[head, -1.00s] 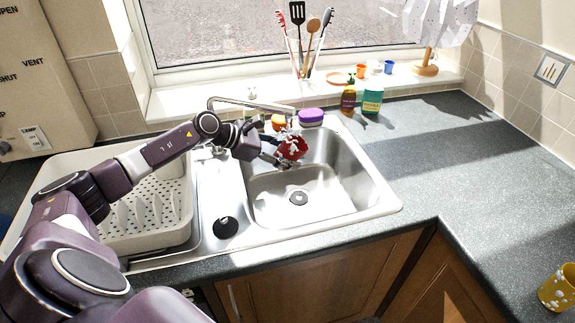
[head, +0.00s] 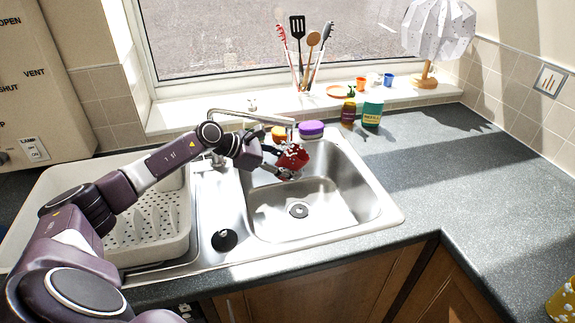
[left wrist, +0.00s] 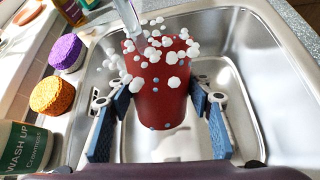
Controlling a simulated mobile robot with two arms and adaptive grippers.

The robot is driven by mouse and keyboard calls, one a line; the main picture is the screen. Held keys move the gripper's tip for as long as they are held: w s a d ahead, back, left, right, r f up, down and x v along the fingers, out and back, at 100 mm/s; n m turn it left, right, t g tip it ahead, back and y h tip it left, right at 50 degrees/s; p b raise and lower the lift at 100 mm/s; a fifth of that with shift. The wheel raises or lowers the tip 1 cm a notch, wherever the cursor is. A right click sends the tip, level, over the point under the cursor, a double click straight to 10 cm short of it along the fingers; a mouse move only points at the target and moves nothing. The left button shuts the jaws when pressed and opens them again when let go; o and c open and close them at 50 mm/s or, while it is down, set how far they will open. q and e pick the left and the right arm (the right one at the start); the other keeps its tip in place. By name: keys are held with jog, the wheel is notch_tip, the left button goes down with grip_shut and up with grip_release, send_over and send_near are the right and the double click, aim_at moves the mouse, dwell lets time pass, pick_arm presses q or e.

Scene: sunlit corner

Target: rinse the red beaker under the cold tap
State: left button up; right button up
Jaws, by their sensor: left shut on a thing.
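The red beaker (head: 292,157) is over the sink bowl, by the end of the tap spout (head: 250,115). My left gripper (head: 279,167) is shut on it. In the left wrist view the beaker (left wrist: 160,100) sits between the two blue-padded fingers of the gripper (left wrist: 161,112). White foam blobs cling around its rim and upper side, with small bluish drops lower down. The spout end (left wrist: 128,14) shows just beyond the rim. My right gripper is out of view.
The steel sink (head: 385,212) has a drainer rack (head: 125,255) at its left. An orange sponge (head: 279,133), a purple sponge (head: 311,128) and two bottles, one brown (head: 348,112) and one green (head: 372,111), stand behind. The right worktop is mostly clear; a yellow cup (head: 562,305) is at its edge.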

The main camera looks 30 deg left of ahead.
pick_arm(q)
jog(key=shift+w+d, duration=0.2)
jog(key=shift+d, duration=0.1)
jog(key=shift+s, duration=0.1)
jog(key=s+d+p, duration=0.4)
jog(key=s+d, duration=0.1)
jog(key=s, duration=0.2)
jog(key=shift+s, duration=0.15)
dwell(0.3)
dwell(0.7)
jog(key=s+d+r+p, duration=0.2)
jog(key=s+r+p, duration=0.1)
jog(key=r+p, duration=0.2)
jog(key=shift+s+d+p, duration=0.15)
jog(key=shift+d+p, duration=0.05)
jog(key=shift+p, duration=1)
